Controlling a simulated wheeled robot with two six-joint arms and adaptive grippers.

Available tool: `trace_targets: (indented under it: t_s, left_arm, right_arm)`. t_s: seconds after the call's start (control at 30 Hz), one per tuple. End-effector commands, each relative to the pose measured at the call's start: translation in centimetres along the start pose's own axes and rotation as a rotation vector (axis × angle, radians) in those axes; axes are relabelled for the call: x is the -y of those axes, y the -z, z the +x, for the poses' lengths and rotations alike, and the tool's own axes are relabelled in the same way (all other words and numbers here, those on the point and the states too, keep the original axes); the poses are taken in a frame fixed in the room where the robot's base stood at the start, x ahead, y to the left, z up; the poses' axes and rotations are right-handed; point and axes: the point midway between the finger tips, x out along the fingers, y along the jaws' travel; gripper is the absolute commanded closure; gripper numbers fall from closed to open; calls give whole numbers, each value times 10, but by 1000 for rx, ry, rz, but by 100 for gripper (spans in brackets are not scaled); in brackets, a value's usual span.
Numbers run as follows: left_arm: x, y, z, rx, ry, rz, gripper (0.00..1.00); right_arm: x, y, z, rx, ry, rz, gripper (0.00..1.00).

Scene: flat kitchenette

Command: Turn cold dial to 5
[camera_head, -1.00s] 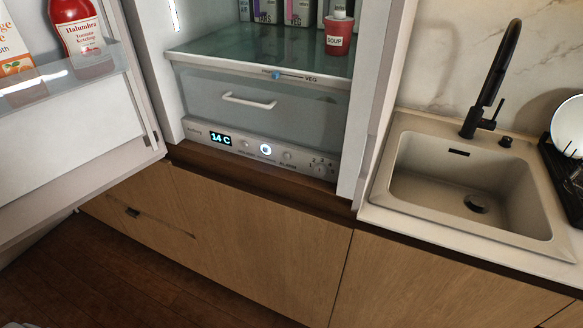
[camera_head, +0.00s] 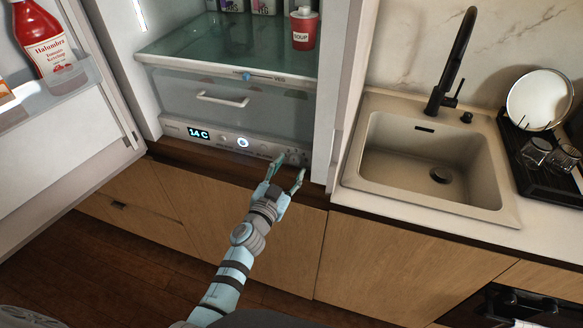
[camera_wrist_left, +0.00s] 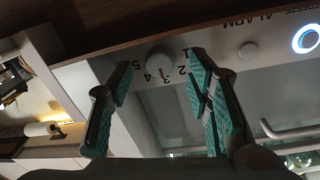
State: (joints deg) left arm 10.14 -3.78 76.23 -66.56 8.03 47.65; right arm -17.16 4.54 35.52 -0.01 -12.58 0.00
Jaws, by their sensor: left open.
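The cold dial (camera_wrist_left: 159,56) is a small pale round knob on the fridge's control panel. In the left wrist view the numbers 1 to 5 curve around it, with a small red mark near 3. In the head view the dial is at the panel's right end, small and partly behind my fingers. My left gripper (camera_head: 288,167) is open in front of it. In the left wrist view the two teal-padded fingers (camera_wrist_left: 161,70) are on either side of the dial, with gaps; contact is not visible. My right gripper is not in view.
The panel display (camera_head: 199,134) reads 14 C, beside a lit round button (camera_head: 243,142). A clear drawer (camera_head: 220,100) is above the panel. The fridge door (camera_head: 75,130) stands open at left. The fridge's side wall (camera_head: 335,120) rises just right of my gripper, before the sink (camera_head: 430,160).

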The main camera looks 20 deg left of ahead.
Motion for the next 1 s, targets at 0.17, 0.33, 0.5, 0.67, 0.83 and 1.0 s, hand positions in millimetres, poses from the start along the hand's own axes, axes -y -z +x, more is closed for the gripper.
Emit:
trace_targets:
  t_s: [0.17,0.33,0.5,0.67,0.83,1.0]
  left_arm:
    - [-1,-2,19,1,0,-1,55]
    - [0,-1,23,1,1,-1,55]
    - [0,-1,22,2,1,0,61]
    - [0,-1,22,2,1,0,87]
    - [0,-1,22,2,1,0,100]
    - [0,-1,22,3,0,15,100]
  right_arm:
    - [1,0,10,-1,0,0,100]
    - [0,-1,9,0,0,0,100]
    - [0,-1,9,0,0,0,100]
    - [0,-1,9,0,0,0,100]
    - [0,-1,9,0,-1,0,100]
    - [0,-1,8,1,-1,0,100]
